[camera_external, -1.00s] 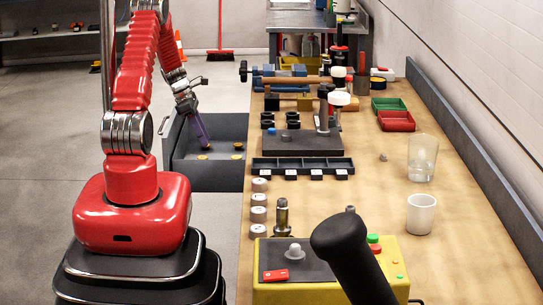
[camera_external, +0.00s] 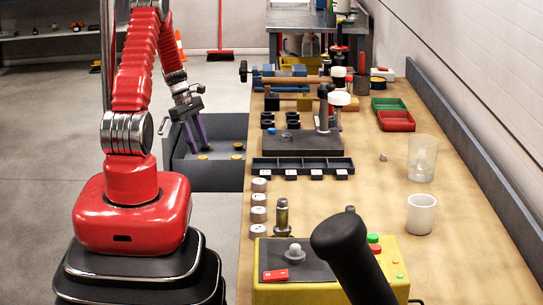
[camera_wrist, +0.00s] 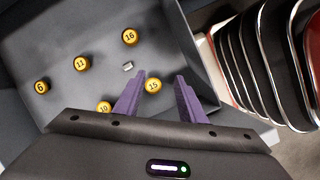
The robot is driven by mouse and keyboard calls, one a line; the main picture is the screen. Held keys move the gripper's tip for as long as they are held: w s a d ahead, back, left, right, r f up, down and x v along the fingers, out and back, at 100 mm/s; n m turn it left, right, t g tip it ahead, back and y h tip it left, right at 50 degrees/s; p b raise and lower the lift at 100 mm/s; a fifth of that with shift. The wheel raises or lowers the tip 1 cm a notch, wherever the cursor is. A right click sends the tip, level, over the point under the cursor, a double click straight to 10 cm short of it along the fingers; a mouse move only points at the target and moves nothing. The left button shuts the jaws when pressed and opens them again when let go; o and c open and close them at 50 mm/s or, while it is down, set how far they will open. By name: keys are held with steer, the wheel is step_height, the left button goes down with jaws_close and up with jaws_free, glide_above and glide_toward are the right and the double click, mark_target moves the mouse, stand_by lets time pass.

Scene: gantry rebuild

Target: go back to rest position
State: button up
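My gripper (camera_external: 194,134) is over the open grey drawer (camera_external: 208,180) at the left side of the workbench. In the wrist view, its two purple fingers (camera_wrist: 160,100) are spread apart with nothing held between them. Several yellow numbered discs lie in the drawer below. The disc marked 15 (camera_wrist: 153,86) shows between the fingers, and the disc marked 10 (camera_wrist: 104,107) is partly hidden by the gripper body. Discs 11 (camera_wrist: 82,63), 16 (camera_wrist: 130,37) and 6 (camera_wrist: 41,87) lie farther off. A small metal piece (camera_wrist: 128,66) lies among them.
The wooden bench (camera_external: 385,225) is right of the drawer. It carries a black compartment tray (camera_external: 302,167), a white cup (camera_external: 421,213), a glass (camera_external: 421,158), red and green bins and a yellow control box (camera_external: 330,294). Open floor (camera_external: 50,160) lies left of my arm.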

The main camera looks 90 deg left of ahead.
steer(key=w+d+r+m+g, duration=0.1)
steer(key=w+d+r+m, duration=0.35)
steer(key=d, duration=0.25)
steer(key=w+d+r+m+y, duration=0.1)
steer(key=w+d+r+m, duration=0.3)
steer(key=d+r+m, duration=0.3)
steer(key=w+d+r+m+g, duration=0.1)
steer(key=w+d+r+m, duration=0.35)
steer(key=d, duration=0.35)
steer(key=d+r+m+t, duration=0.1)
steer(key=d+r+m, duration=0.3)
steer(key=d, duration=0.5)
steer(key=w+d+r+m+t, duration=0.1)
steer(key=d+r+m, duration=0.3)
steer(key=d, duration=0.6)
steer(key=d+r+m+t, duration=0.2)
steer(key=d+r+m, duration=0.2)
steer(key=d, duration=0.5)
steer(key=shift+w+d+r+m, duration=0.2)
steer(key=shift+d+m, duration=0.1)
steer(key=shift+m, duration=0.3)
steer(key=shift+o, duration=0.7)
